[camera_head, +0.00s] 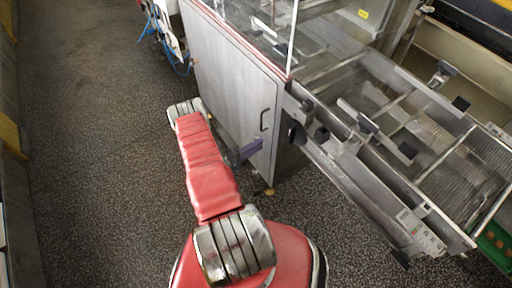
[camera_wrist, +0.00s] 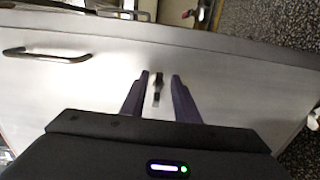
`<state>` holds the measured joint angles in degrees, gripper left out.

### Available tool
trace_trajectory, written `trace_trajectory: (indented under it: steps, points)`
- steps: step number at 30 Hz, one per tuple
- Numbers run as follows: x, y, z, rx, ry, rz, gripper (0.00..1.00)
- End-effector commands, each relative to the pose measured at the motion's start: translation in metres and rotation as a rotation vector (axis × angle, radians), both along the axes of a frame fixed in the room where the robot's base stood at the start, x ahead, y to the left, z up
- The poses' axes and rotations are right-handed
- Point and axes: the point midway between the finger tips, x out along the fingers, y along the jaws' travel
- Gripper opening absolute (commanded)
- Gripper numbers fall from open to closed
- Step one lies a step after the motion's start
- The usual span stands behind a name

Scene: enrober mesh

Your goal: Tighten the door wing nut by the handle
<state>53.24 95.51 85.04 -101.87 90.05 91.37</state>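The grey cabinet door (camera_head: 225,80) has a bar handle (camera_head: 263,120) near its right edge. In the wrist view the door panel (camera_wrist: 75,95) fills most of the picture, with the handle (camera_wrist: 46,54) at upper left. A small dark wing nut (camera_wrist: 157,88) shows on the door, right of the handle. My gripper (camera_wrist: 160,78) is open, its two purple fingers on either side of the nut with a visible gap at each side.
A steel mesh conveyor (camera_head: 375,95) with rails and brackets extends right of the cabinet. A clear guard panel (camera_head: 280,30) stands above the door. Green trays (camera_head: 495,240) are at lower right. The speckled floor (camera_head: 95,130) is clear on the left.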

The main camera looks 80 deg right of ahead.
Motion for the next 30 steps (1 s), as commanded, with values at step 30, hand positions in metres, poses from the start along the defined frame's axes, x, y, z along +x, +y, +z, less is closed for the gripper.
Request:
trace_trajectory:
  steps: [30]
  points:
    - [0.082,0.091,-0.001,0.001,-0.001,0.003,0.28]
